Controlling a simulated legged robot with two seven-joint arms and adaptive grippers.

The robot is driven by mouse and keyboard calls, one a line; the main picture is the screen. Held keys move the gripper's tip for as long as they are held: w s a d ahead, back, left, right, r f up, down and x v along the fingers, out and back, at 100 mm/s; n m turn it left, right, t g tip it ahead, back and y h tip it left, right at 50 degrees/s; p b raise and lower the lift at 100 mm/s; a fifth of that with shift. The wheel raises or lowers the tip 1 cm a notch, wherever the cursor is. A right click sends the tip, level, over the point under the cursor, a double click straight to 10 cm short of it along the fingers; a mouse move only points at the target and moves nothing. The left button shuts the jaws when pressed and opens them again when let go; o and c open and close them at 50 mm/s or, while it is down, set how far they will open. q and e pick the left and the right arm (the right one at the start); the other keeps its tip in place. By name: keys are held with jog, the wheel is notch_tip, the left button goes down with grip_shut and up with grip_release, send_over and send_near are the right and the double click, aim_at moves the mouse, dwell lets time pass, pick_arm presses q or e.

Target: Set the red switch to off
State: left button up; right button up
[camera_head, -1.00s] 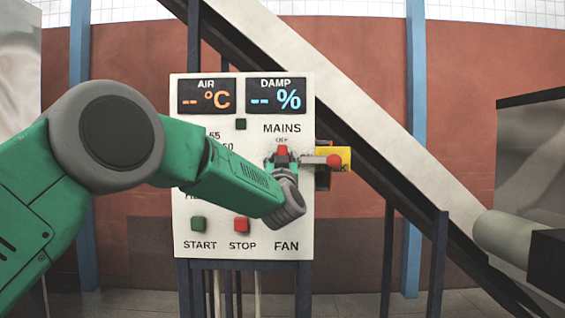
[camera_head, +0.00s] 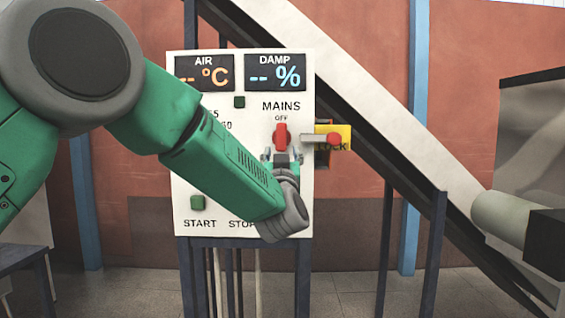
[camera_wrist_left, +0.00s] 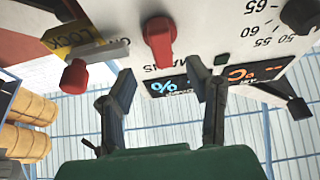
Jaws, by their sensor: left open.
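The red switch (camera_head: 281,136) is on the white panel (camera_head: 220,185) under the MAINS and OFF lettering. Its handle stands vertical, its upper end just below OFF. It also shows in the left wrist view (camera_wrist_left: 160,42), beyond the fingertips. My left gripper (camera_head: 281,157) is just below the switch in the head view, its fingers spread. In the left wrist view the open fingers (camera_wrist_left: 163,85) have nothing between them and appear apart from the switch. My forearm hides part of the panel's dials and lettering. My right gripper is not in view.
A grey lever with a red knob (camera_head: 334,138) lies across a yellow LOCK plate (camera_head: 343,130), close right of the switch. A green START button (camera_head: 197,203) is low on the panel. A sloping conveyor (camera_head: 365,110) passes behind.

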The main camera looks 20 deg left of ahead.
pick_arm(q)
jog(key=shift+v, duration=1.7)
jog(key=s+a+f+m+g+h, duration=0.1)
jog(key=s+f+m+g+h, duration=0.15)
jog(key=f, duration=1.05)
jog(key=s+f+m+g+h, duration=0.1)
jog(key=f+g+h, duration=0.15)
jog(key=f, duration=1.05)
jog(key=s+a+f+g, duration=0.1)
jog(key=s+f+g, duration=0.2)
jog(key=s+f, duration=0.35)
jog(key=s+a+f+g, duration=0.1)
jog(key=s+f+g, duration=0.15)
jog(key=f, duration=0.65)
jog(key=s+a+f+g, duration=0.2)
jog(key=s+f, duration=0.3)
jog(key=s, duration=0.6)
jog(key=s+a+f+g, duration=0.1)
jog(key=s+f+g, duration=0.4)
jog(key=s, duration=0.7)
jog(key=s+a+f+g+h, duration=0.1)
jog(key=s+f, duration=0.5)
jog(key=s, duration=0.6)
jog(key=a+g, duration=0.1)
jog(key=g, duration=0.1)
jog(key=shift+a+f+g, duration=0.3)
jog(key=shift+a+g, duration=0.05)
jog(key=shift+w+m, duration=0.1)
jog(key=shift+m, duration=0.15)
